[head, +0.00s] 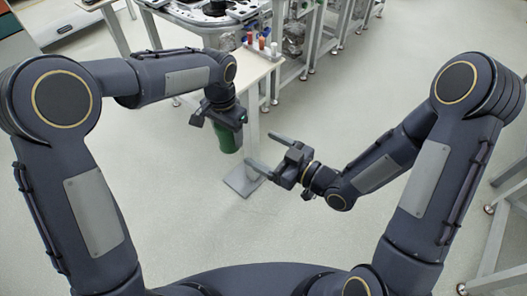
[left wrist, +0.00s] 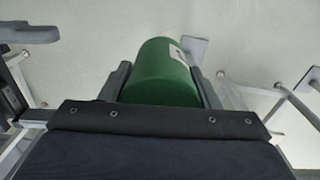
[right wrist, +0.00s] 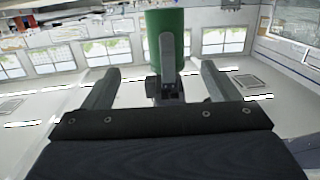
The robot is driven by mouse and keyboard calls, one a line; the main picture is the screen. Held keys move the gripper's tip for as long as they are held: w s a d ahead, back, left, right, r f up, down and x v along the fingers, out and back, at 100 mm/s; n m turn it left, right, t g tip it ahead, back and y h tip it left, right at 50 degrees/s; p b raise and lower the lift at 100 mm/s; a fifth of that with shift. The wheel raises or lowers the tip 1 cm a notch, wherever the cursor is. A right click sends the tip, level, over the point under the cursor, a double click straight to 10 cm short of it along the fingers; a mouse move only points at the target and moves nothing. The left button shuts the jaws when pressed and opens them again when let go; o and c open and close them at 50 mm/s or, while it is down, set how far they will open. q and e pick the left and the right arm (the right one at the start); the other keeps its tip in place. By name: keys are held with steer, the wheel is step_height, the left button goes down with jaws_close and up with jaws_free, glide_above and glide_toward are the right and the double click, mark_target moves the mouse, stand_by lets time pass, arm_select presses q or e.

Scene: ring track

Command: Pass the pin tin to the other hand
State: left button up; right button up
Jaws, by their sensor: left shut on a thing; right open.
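The pin tin is a green cylinder (head: 228,139) hanging below my left gripper (head: 221,117) in the head view. In the left wrist view the tin (left wrist: 158,75) sits between the left fingers, which are shut on it; a white label patch shows near its far end. My right gripper (head: 259,150) is open and empty, to the right of the tin with its fingers pointing toward it. In the right wrist view the tin (right wrist: 164,20) stands ahead, between the open fingers in the picture, with a left finger across its front. The tin looks apart from the right fingers.
A small pale table (head: 256,66) with several small coloured items on it stands behind the grippers. Its grey foot plate (head: 243,182) is on the floor below them. Metal-framed benches stand at the back. The floor (head: 215,235) in front is clear.

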mark_target(225, 132)
steer(key=shift+y, duration=0.5)
steer(key=x, duration=1.2)
steer(key=shift+s+a+r, duration=0.1)
steer(key=shift+s+a, duration=0.15)
steer(key=shift+a, duration=0.2)
steer(key=shift+c, duration=0.2)
steer(key=shift+s, duration=0.1)
steer(key=c, duration=0.9)
arm_select(q)
steer(key=o, duration=1.1)
arm_select(e)
steer(key=shift+c, duration=0.9)
arm_select(q)
steer(key=shift+o, duration=0.2)
steer(key=shift+d, duration=0.1)
steer(key=shift+s, duration=0.15)
steer(key=shift+r, duration=0.1)
